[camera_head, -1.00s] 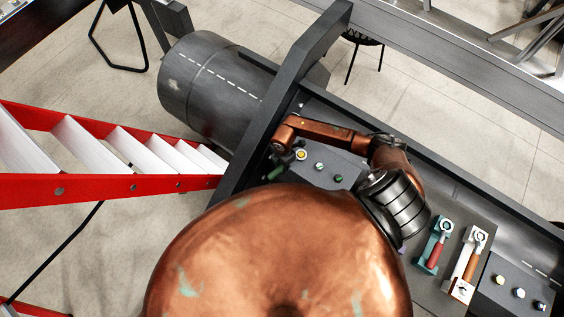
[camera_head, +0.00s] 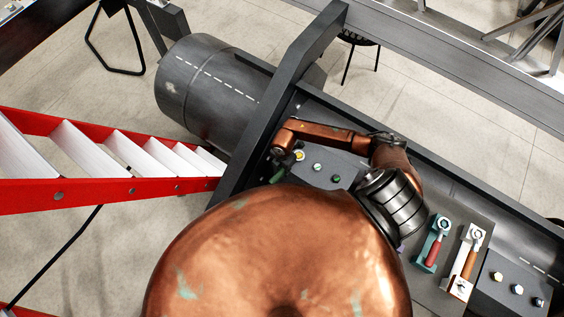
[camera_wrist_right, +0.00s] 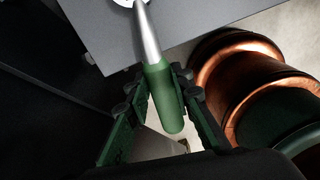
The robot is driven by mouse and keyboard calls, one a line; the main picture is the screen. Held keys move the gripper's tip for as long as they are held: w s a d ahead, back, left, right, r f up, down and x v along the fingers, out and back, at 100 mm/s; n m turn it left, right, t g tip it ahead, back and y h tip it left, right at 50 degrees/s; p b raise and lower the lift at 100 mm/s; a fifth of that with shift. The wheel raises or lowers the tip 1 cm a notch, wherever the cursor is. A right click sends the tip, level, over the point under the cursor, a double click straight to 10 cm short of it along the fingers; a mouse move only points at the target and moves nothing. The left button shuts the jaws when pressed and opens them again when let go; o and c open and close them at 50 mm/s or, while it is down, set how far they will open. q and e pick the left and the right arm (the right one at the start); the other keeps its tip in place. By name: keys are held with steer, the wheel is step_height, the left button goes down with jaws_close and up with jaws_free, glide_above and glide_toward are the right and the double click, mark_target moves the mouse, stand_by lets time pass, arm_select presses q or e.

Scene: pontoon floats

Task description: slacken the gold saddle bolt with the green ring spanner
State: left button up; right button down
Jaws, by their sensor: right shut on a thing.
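The green ring spanner shows its green handle (camera_head: 278,176) in the head view, at the left end of the dark block. The gold saddle bolt (camera_head: 299,155) is at that end of the block, with a pale ring around it that appears to be the spanner's head. In the right wrist view the green handle (camera_wrist_right: 163,95) and its steel shank run up to a ring cut off by the top edge. My right gripper (camera_wrist_right: 157,88) is shut on the handle, one finger on each side. In the head view my copper arm partly hides this gripper. My left gripper is not in view.
Two more bolts, one pale (camera_head: 318,167) and one green (camera_head: 336,178), stand beside the gold one. A red-handled spanner (camera_head: 433,254) and an orange-handled spanner (camera_head: 468,264) rest in holders. A second bolt block (camera_head: 505,300) is at right. A red ladder (camera_head: 100,190) stands at left.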

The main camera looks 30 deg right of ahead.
steer(key=shift+s, duration=0.15)
steer(key=shift+s+d+n, duration=0.1)
steer(key=shift+s+n, duration=0.25)
steer(key=shift+n, duration=0.15)
steer(key=shift+s+d, duration=0.1)
steer(key=shift+s, duration=0.05)
stand_by(0.4)
steer(key=shift+s+d+n+p, duration=0.1)
steer(key=shift+s+n+p, duration=0.25)
steer(key=shift+n, duration=0.15)
steer(key=shift+s+d, duration=0.1)
steer(key=shift+s, duration=0.1)
steer(key=shift+s+d+n, duration=0.15)
steer(key=shift+s+n, duration=0.1)
steer(key=shift+n, duration=0.25)
steer(key=shift+s+d, duration=0.1)
stand_by(0.3)
steer(key=shift+s+d+n, duration=0.1)
steer(key=shift+s+n, duration=0.2)
steer(key=shift+n, duration=0.3)
